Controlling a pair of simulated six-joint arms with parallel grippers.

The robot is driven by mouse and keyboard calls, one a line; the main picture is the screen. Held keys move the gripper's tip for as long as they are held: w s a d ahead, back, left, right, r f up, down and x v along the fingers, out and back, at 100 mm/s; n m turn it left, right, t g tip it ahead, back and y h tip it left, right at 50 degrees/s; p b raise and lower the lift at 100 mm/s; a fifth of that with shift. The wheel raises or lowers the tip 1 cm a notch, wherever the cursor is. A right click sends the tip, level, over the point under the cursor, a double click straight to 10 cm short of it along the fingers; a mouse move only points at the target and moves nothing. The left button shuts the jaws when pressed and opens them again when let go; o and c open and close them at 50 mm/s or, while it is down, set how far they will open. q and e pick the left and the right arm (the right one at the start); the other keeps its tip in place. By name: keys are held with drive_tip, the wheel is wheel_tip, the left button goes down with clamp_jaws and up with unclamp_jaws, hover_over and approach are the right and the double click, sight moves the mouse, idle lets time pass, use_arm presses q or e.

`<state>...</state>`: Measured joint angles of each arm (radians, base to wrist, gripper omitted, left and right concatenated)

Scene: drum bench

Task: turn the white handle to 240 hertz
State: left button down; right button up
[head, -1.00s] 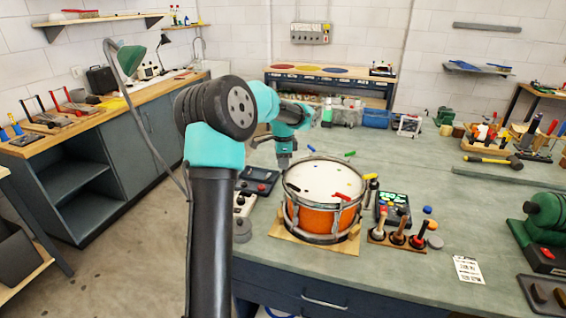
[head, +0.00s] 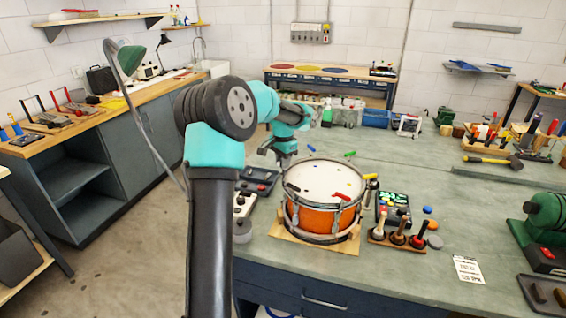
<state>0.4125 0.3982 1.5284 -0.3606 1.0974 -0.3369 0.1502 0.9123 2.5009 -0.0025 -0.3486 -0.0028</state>
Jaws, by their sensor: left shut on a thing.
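The orange snare drum (head: 322,218) with a white head (head: 318,183) stands on a wooden board (head: 288,238). Coloured handles show around its rim: blue (head: 311,148), green (head: 350,154), yellow (head: 371,176) and red (head: 342,196). My left gripper (head: 278,158) is at the drum's back left rim, pointing down and shut. The white handle cannot be made out apart from the gripper, which covers that spot. A dark device with a lit green screen (head: 393,200) stands right of the drum; its reading is too small to tell. My right gripper is not in view.
A rack with several mallets (head: 398,238) stands right of the drum. Dark and grey devices (head: 257,181) lie close on its left. A printed card (head: 467,269) and a green machine (head: 546,222) are farther right. The bench behind the drum is mostly clear.

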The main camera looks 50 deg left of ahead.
use_arm(q)
drive_tip(key=shift+n, duration=1.2)
drive_tip(key=c, duration=1.2)
unclamp_jaws()
drive_tip(key=shift+o, duration=0.2)
wheel_tip(320, 180, up, 17)
drive_tip(key=shift+r, duration=0.2)
drive_tip(key=shift+w+d, duration=0.1)
